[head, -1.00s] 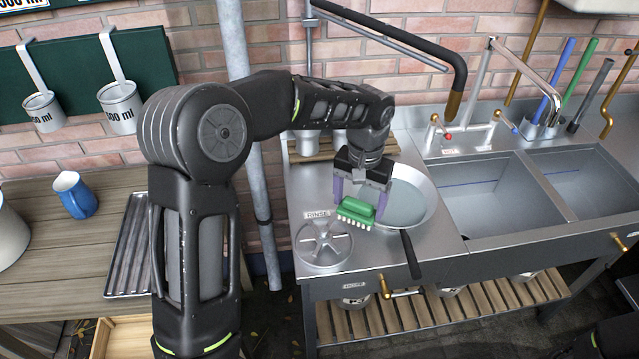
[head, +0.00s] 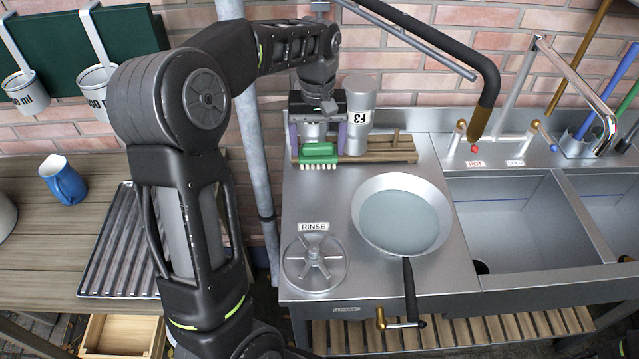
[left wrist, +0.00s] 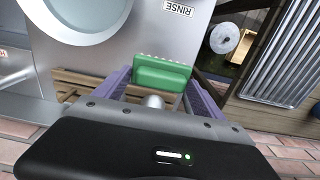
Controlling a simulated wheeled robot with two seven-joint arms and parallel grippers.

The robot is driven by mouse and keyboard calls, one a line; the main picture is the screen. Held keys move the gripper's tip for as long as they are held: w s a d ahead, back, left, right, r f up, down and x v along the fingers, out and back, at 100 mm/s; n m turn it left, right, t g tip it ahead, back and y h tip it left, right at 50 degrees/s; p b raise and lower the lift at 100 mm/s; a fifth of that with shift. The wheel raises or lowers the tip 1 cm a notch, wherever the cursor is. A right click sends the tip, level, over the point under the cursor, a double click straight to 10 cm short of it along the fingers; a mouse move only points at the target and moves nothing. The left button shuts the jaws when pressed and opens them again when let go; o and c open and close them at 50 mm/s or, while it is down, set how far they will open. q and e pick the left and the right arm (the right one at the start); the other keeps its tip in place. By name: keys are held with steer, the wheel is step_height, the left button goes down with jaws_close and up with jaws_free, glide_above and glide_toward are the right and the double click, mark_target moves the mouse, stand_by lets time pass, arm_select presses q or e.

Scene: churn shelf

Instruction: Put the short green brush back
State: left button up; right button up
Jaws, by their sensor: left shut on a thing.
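The short green brush (head: 318,152) has a green back and pale bristles along its lower edge. My left gripper (head: 319,142) is shut on it, with one purple finger at each end. It holds the brush in front of the wooden rack at the back left of the steel counter; I cannot tell whether the brush touches the rack. In the left wrist view the brush (left wrist: 161,74) lies between the purple fingers, over the slats of the wooden rack (left wrist: 78,84). The rack (head: 385,152) also shows in the head view. My right gripper is not in view.
A metal bottle marked F3 (head: 358,112) stands on the rack, close beside the gripper. A pan of water (head: 437,246) and a rinse wheel (head: 316,263) are in front. Sinks (head: 510,225) are on the right. A black spout (head: 487,85) hangs above the counter.

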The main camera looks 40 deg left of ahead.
mark_target(318, 163)
arm_select(q)
step_height(318, 163, down, 6)
steer(key=shift+r+p, duration=0.15)
steer(key=shift+p, duration=0.25)
steer(key=shift+f+p, duration=0.35)
steer(key=shift+f, duration=1.55)
steer(key=shift+f, duration=0.1)
steer(key=o, duration=1.3)
step_height(318, 163, up, 12)
steer(key=shift+r+b, duration=0.15)
steer(key=shift+b, duration=0.55)
